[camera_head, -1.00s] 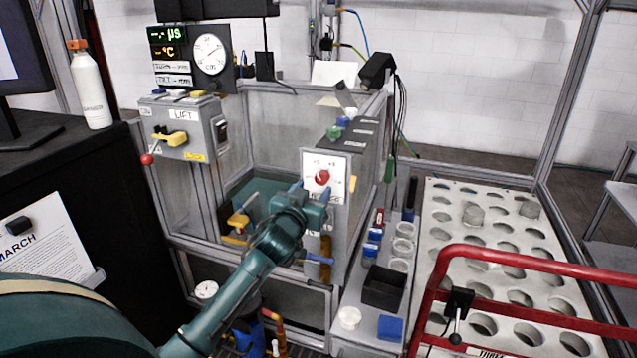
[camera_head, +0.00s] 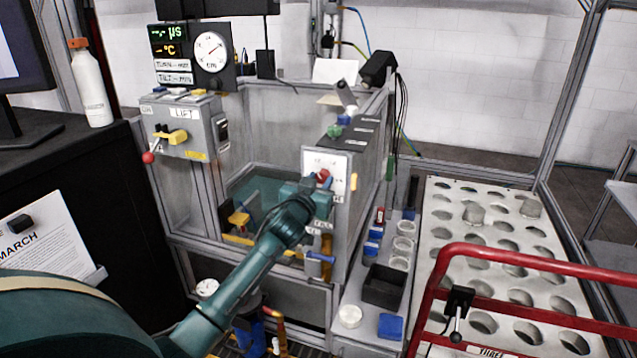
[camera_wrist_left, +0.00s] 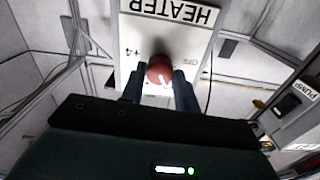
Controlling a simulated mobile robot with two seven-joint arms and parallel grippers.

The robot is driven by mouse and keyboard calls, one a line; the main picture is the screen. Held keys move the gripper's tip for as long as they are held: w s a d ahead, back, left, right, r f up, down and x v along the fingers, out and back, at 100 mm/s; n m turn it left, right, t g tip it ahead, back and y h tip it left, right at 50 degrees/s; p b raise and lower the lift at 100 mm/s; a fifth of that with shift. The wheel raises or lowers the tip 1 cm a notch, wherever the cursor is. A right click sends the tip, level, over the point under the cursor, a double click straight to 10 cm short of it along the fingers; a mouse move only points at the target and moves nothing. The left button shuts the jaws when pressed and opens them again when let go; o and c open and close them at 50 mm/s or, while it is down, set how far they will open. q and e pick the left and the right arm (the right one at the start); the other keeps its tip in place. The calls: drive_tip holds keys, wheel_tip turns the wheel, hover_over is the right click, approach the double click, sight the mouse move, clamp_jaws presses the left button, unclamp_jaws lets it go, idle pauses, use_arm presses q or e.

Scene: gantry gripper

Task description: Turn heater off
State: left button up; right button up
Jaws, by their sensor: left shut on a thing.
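The heater's red knob (camera_head: 323,175) is on a white panel (camera_head: 338,165) on the front of a grey box. The wrist view shows the knob (camera_wrist_left: 160,70) below the HEATER label (camera_wrist_left: 172,12), with "+4" and "OFF" marks on either side. My left gripper (camera_wrist_left: 158,82) has a blue finger on each side of the knob and is shut on it. In the head view the left gripper (camera_head: 316,188) covers the lower part of the panel. A white pointer line shows on the knob. My right gripper is not in view.
A LIFT control box (camera_head: 185,125) with a red-tipped lever stands left of the heater box. A blue-handled valve (camera_head: 318,257) is just below my gripper. A red rail (camera_head: 520,260) and a perforated white tray (camera_head: 480,240) are at the right.

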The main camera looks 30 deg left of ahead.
use_arm(q)
drive_tip(key=c, duration=0.4)
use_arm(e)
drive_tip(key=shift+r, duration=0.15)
